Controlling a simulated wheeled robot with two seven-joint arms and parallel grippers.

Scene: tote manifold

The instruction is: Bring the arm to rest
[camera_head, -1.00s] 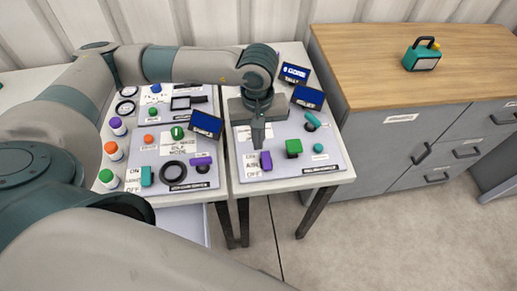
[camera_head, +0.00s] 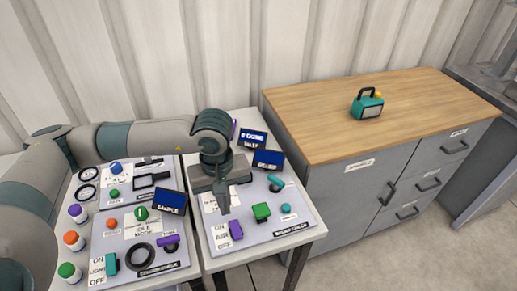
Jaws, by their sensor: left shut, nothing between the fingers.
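My left arm comes in from the left and reaches over the two control panels. My left gripper (camera_head: 226,205) points down over the right panel (camera_head: 262,232), its fingers together and empty. I cannot tell if the fingertips touch the panel. My right gripper is not in view.
A wooden-topped cabinet (camera_head: 420,100) with a teal lantern-like device (camera_head: 367,103) stands at the right. Floor shows in front of the cabinet.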

